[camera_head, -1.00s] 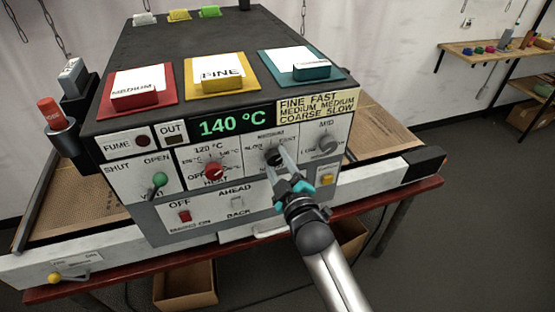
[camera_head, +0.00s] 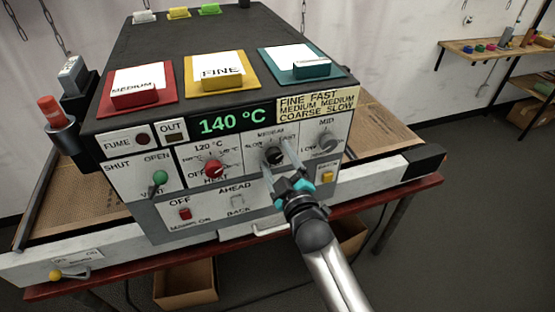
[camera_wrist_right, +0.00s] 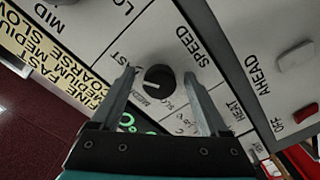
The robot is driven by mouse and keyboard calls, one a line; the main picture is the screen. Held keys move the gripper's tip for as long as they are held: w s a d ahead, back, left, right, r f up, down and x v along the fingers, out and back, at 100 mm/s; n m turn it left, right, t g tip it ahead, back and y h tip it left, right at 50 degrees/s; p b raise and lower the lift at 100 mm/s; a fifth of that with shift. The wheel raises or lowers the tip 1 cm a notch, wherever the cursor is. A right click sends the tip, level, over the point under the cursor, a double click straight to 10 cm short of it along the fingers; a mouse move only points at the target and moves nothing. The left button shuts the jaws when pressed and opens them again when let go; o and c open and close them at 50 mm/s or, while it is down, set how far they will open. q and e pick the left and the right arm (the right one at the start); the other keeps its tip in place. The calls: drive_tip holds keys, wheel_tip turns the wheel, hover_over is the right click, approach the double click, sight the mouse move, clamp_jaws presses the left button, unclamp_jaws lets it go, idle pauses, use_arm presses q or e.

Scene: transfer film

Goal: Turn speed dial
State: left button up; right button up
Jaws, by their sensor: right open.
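The black speed dial (camera_head: 273,155) is on the front panel of the machine, between the red heat dial and a grey dial. In the right wrist view the dial (camera_wrist_right: 159,78) shows a pale pointer line, with SPEED, FAST and MEDIUM lettering around it. My right gripper (camera_head: 271,162) is open in front of the dial. Its two fingers (camera_wrist_right: 159,85) lie on either side of the dial, with gaps visible between them and the knob. My left gripper is not in view.
The red heat dial (camera_head: 213,169) is left of the speed dial, and the grey dial (camera_head: 327,141) is right of it. A green-tipped vent lever (camera_head: 160,178) and a red switch (camera_head: 184,214) are farther left. The display (camera_head: 220,121) reads 140 °C.

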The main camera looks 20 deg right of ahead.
drive_tip(key=s+b, duration=0.1)
drive_tip(key=s, duration=1.4)
drive_tip(key=shift+s+d, duration=0.15)
drive_tip(key=shift+d, duration=0.1)
